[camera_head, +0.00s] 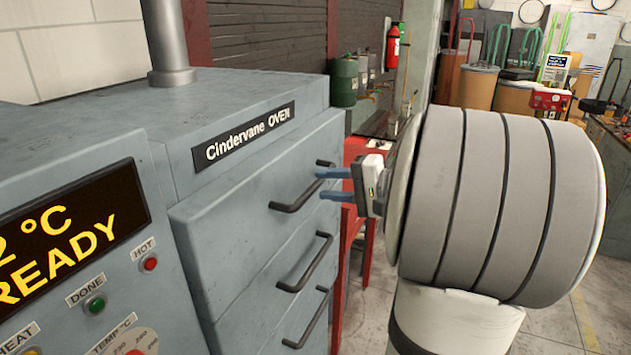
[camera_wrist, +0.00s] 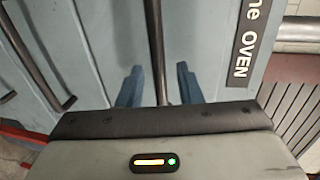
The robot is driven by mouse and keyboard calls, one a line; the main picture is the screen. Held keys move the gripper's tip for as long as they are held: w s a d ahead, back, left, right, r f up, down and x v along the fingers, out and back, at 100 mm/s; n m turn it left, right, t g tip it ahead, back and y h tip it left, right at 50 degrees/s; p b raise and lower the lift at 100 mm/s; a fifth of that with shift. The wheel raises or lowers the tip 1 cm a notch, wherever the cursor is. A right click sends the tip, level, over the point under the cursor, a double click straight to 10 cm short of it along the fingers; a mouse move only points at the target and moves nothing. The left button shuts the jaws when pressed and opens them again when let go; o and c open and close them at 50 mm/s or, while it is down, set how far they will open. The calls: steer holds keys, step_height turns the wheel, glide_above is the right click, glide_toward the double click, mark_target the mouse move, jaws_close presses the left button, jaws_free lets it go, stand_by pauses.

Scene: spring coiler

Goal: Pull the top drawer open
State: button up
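The top drawer (camera_head: 235,225) is the uppermost grey-blue drawer of the Cindervane oven (camera_head: 215,110). Its dark bar handle (camera_head: 292,204) runs along the front. My gripper (camera_head: 325,183) is in front of this handle, with its two blue fingers pointing at the drawer and spread apart. In the wrist view my gripper (camera_wrist: 157,80) is open, and the handle (camera_wrist: 154,45) runs between the two fingers with a gap on each side. The drawer looks shut, its front roughly in line with the drawers below.
Two lower drawers have similar handles, a middle one (camera_head: 308,265) and a bottom one (camera_head: 310,320). The oven's control panel (camera_head: 90,260) is at left. A red table (camera_head: 365,155) stands behind my gripper. Grey floor (camera_head: 565,330) shows at the lower right.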

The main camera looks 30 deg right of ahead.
mark_target(320, 185)
steer(key=shift+x, duration=1.7)
steer(key=shift+d, duration=0.1)
jaws_close()
steer(key=shift+f, duration=0.1)
